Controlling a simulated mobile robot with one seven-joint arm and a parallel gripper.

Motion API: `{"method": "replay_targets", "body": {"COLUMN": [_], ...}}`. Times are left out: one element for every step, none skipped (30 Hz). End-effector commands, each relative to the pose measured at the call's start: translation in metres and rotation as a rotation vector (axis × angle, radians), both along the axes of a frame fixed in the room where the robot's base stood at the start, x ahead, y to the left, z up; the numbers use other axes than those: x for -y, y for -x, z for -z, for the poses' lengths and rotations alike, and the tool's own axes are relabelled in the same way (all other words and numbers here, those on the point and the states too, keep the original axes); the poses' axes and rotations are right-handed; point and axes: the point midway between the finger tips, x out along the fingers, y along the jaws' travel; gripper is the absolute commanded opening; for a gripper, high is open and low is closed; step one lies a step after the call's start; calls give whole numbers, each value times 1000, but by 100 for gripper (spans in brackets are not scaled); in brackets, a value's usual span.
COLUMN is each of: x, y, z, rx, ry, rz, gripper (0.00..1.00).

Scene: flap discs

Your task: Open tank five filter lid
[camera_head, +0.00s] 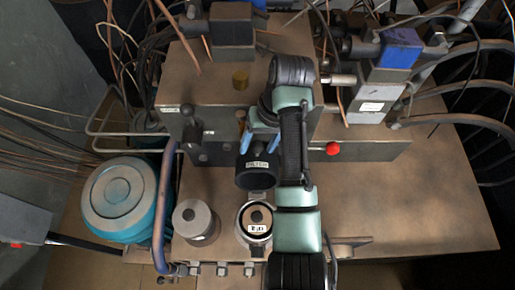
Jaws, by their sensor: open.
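A dark cylindrical part (256,178) with a small light label reading "FILTER" is at the front of the brown machine housing. My gripper (259,145) is just above and behind it in the picture, with blue fingers apart. Whether they touch the part is unclear, and my arm hides some of its right side. Below it is a round fitting (256,210) with a pale ring, a dark centre and a small white label that I cannot read surely. A grey capped cylinder (196,217) stands to its left. I cannot tell which is the tank five lid.
A large teal round drum (120,200) and a bent bluish pipe (162,225) are at the left. A red knob (333,148) is on the housing right of my arm. A blue-topped device (402,45) and cables are behind. The brown surface (430,205) at right is mostly clear.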

Motion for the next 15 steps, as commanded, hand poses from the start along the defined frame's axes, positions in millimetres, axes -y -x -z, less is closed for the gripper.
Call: {"method": "replay_targets", "body": {"x": [-1,-1,-2,-2,-2,-2,-2,-3,-2,-2,-2,-2,-2,-2,-2], "y": [1,1,1,1,1,1,1,1,1,1,1,1,1,1,1], "z": [3,5,8,9,10,11,12,12,12,12,12,12,12,12,12], "rx": [-1,-2,-1,0,1,1,1,1,1,1,1,1,1,1,1], "ry": [0,-1,0,0,0,0,0,0,0,0,0,0,0,0,0], "rz": [1,1,1,1,1,1,1,1,1,0,0,0,0,0,0], "gripper": [68,68,68,68,68,68,68,68,68,68,68,68,68,67,60]}}
